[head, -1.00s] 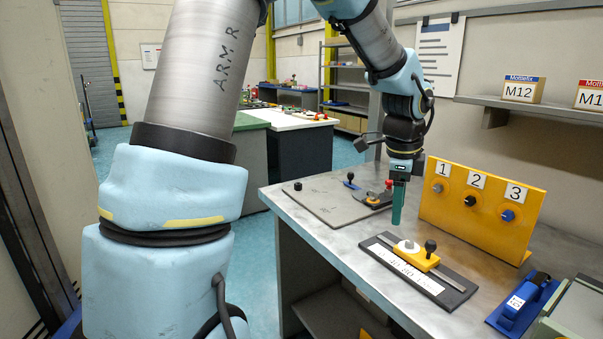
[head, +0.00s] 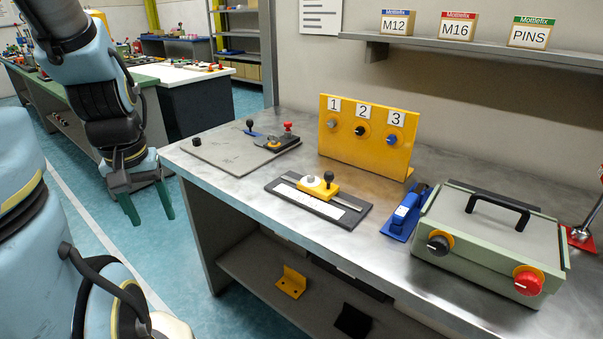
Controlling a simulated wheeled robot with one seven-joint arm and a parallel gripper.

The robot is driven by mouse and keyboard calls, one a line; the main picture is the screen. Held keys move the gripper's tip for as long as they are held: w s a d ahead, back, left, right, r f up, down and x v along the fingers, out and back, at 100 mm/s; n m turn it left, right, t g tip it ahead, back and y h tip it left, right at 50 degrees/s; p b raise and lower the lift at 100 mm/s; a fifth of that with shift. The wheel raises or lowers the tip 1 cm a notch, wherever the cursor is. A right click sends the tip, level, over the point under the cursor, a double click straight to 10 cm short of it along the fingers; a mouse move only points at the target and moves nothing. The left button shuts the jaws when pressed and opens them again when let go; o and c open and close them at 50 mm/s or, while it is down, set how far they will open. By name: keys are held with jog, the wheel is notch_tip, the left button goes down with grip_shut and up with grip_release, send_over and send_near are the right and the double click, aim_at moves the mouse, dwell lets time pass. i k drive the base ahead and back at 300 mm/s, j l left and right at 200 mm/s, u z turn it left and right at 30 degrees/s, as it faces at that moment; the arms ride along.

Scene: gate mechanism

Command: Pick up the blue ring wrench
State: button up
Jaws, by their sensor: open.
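I cannot make out a blue ring wrench for certain in the head view. My gripper (head: 147,206) hangs at the left, over the floor in front of the bench. Its two green fingers point down, spread apart, with nothing between them. Blue things on the bench are a blue device (head: 405,212) on a blue base beside the green box, a blue knob (head: 391,139) under number 3 on the yellow panel (head: 346,158), and a small blue part (head: 250,132) by a black knob at the back left. None is clearly a wrench.
A yellow slider on a dark plate (head: 290,200) lies at the bench front. A grey plate (head: 215,155) lies left of it. A green box (head: 490,250) with a handle stands right. The lower shelf (head: 250,265) holds a yellow bracket (head: 292,282) and a black piece (head: 352,321).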

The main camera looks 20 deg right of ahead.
aim_at(405, 210)
jog(key=z, duration=0.95)
